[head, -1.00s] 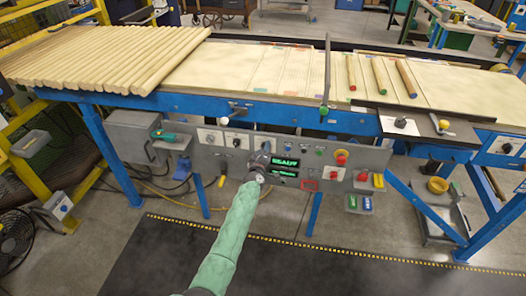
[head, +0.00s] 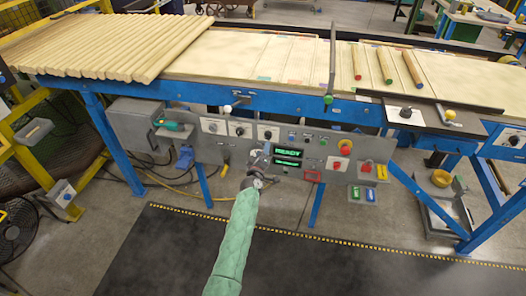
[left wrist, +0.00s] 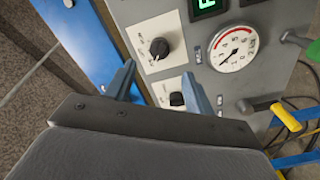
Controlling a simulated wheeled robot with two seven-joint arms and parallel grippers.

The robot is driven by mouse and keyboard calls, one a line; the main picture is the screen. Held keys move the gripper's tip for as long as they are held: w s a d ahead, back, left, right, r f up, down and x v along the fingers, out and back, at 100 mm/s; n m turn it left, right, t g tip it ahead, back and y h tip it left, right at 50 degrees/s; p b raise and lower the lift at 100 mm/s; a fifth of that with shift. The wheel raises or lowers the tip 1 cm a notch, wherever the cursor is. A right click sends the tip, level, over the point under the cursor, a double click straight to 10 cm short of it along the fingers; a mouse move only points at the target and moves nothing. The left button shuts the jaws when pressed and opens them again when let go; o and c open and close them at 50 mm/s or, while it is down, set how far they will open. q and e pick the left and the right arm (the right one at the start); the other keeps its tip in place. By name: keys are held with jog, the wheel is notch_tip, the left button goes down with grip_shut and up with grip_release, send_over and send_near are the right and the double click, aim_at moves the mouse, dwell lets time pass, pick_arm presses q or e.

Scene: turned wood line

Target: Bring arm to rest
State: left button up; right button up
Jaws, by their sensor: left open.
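My left arm (head: 235,235), in a green sleeve, reaches up from the bottom of the head view. My left gripper (head: 254,168) is in front of the grey control panel (head: 215,152), just left of the green READY display (head: 288,151). In the left wrist view its two blue-grey fingers (left wrist: 158,72) are apart with nothing held between them. Behind them are a black rotary knob (left wrist: 159,48) and a second dark knob (left wrist: 177,99), partly hidden by a finger. I cannot tell whether a finger touches the panel. My right gripper is not in view.
A round gauge (left wrist: 233,49) sits beside the knobs. A blue-framed table (head: 270,100) carries wooden rods (head: 110,48) above the panel. A red button (head: 346,147) and yellow-and-blue tags are to the right. A dark mat (head: 150,250) covers the floor in front.

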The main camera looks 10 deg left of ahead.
pick_arm(q)
jog(key=s+d+f+m+g+h, duration=0.2)
jog(key=d+f+m+g+h, duration=0.25)
jog(key=d+m, duration=0.2)
jog(key=s+a+f+m+g+y, duration=0.25)
jog(key=s+f+m+g, duration=0.25)
jog(key=s+f, duration=0.65)
jog(key=s+a+f+g, duration=0.2)
jog(key=s+f, duration=0.5)
jog(key=s, duration=0.8)
jog(key=s+a+f+m+g+y, duration=0.1)
jog(key=s+a+f+g, duration=0.1)
jog(key=s+f, duration=0.6)
jog(key=s+a+f+m+g+y, duration=0.1)
jog(key=s+a+f+g, duration=0.2)
jog(key=s, duration=1.9)
jog(key=shift+s+f, duration=0.35)
jog(key=shift+f, duration=2.3)
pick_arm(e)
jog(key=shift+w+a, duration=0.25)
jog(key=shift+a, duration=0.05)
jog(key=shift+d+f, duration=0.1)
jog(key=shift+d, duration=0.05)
